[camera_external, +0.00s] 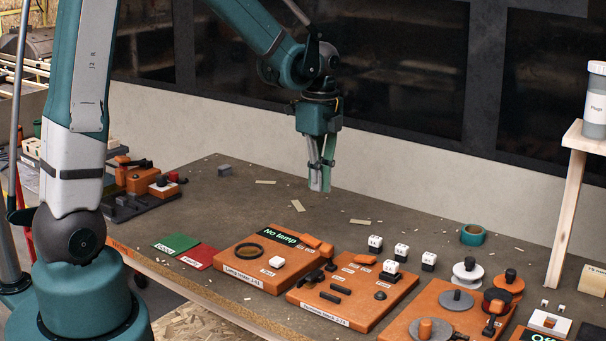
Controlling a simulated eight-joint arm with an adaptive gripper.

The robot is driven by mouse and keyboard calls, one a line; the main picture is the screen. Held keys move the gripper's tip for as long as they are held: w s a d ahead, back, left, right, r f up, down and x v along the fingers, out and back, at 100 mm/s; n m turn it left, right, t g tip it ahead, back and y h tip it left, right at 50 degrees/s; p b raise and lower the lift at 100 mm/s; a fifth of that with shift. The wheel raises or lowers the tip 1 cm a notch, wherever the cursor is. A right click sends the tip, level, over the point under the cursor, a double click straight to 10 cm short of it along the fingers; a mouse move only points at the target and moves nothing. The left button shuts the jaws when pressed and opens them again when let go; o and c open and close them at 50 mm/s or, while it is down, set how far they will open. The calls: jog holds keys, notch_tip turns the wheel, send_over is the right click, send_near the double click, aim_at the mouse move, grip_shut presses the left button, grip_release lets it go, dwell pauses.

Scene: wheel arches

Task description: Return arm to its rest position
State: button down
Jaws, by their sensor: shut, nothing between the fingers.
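My gripper (320,188) hangs pointing down above the back middle of the workbench (330,212). Its fingers are together with nothing between them. It is apart from the boards and loose parts. My arm reaches in from the left of the view, with the upper links crossing the top of the picture.
Orange boards with fixtures stand along the front: a "No lamp" board (238,268), a middle board (330,318) and a right board (398,331). Green (175,243) and red (199,257) cards lie left. A wooden shelf (567,215) holds a bottle (596,105). The bench's back left is mostly clear.

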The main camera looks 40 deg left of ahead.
jog(key=s+a+r+n+t, duration=0.2)
jog(key=s+a+r+n, duration=0.1)
jog(key=s+n, duration=0.3)
jog(key=s+a+r+n+t+b, duration=0.1)
jog(key=s+a+r+n+t, duration=0.1)
jog(key=s+r+n, duration=0.3)
jog(key=s+a+r+n+t+b, duration=0.1)
jog(key=s+a+r+n+t, duration=0.2)
jog(key=s+n, duration=0.4)
jog(key=shift+s+a+r, duration=0.45)
jog(key=shift+s, duration=1.6)
dwell(2.3)
